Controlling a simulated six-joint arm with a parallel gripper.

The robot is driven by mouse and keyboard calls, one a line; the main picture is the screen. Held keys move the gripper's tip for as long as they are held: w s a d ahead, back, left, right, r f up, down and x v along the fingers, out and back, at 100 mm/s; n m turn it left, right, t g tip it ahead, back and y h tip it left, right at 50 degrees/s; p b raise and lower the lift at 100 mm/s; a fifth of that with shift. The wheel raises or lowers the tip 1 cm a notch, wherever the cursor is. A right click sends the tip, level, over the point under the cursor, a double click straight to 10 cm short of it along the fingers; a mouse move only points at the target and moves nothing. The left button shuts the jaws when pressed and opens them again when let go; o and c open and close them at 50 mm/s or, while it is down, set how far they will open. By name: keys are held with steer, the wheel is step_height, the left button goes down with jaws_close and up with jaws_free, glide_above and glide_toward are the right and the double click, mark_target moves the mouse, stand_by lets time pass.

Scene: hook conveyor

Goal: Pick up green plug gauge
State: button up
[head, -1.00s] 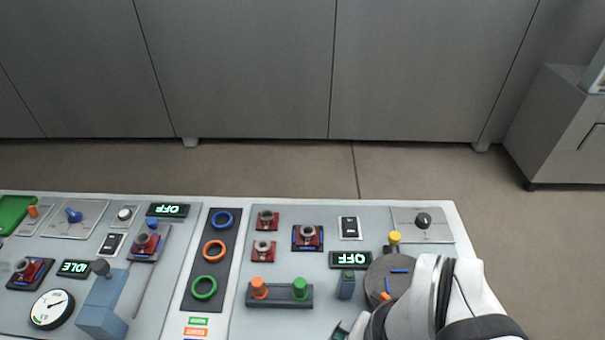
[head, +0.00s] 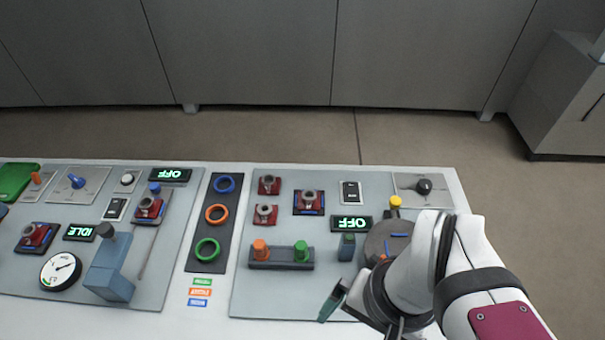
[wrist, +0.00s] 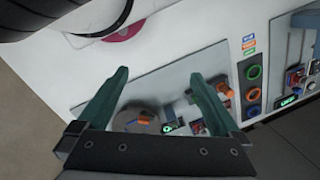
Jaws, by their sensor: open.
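The green plug gauge (head: 301,250) stands upright in the right end of a dark grey holder (head: 281,265) on the panel. An orange plug gauge (head: 260,249) stands in the holder's left end. My gripper (head: 333,302) is nearer the front edge, to the right of the holder and apart from it. In the wrist view my gripper (wrist: 160,76) shows two dark green fingers spread wide with nothing between them. The right finger partly covers the area near the gauges there, and I cannot make out the green one clearly.
A blue-grey block (head: 347,247) and a round grey turntable (head: 384,240) stand right of the holder. Blue, orange and green rings (head: 207,248) lie on a dark strip to the left. Red-based fittings (head: 265,214) stand behind the holder. Bare panel lies in front of it.

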steer(key=c, duration=0.5)
steer(key=m+h, duration=0.2)
steer(key=m, duration=1)
glide_above(301, 245)
step_height(301, 245, down, 3)
step_height(301, 245, down, 15)
steer(key=shift+f, duration=0.1)
